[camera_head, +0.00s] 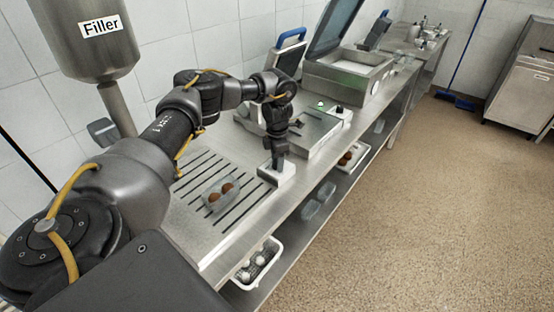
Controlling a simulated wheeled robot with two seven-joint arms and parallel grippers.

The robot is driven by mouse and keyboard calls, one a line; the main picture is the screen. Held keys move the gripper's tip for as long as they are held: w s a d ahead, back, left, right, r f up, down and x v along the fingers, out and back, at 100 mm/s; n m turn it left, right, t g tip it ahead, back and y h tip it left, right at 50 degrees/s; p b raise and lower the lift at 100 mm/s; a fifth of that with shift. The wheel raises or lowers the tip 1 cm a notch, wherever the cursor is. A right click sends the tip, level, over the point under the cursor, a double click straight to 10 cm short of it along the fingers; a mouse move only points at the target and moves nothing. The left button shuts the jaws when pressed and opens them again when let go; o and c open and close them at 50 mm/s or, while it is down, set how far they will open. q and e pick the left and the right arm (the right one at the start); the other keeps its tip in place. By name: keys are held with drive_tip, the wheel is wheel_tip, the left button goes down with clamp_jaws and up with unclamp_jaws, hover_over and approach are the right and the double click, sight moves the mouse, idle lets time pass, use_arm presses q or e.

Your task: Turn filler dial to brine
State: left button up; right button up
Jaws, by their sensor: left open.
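The grey metal filler (88,38) hangs at the upper left and bears a white label reading "Filler". My left arm comes in from the left and reaches over the steel counter. My left gripper (277,166) points down, open, at a small pale box (286,177) on the counter's front side. The gripper covers the top of this box, so I cannot see a dial or its setting there. I cannot tell whether the fingers touch it. My right gripper is not in view.
A clear tray with brown eggs (221,195) lies on the slotted part of the counter (205,245). A steel machine (316,130) and an open-lidded steel basin (347,76) stand farther back. Baskets, one white (243,280), sit on the lower shelf.

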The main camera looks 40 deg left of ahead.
use_arm(q)
wheel_tip(320, 180, up, 3)
drive_tip(key=shift+w+f+b, duration=0.1)
drive_tip(key=shift+b, duration=0.4)
wheel_tip(320, 180, up, 8)
drive_tip(key=shift+p, duration=0.3)
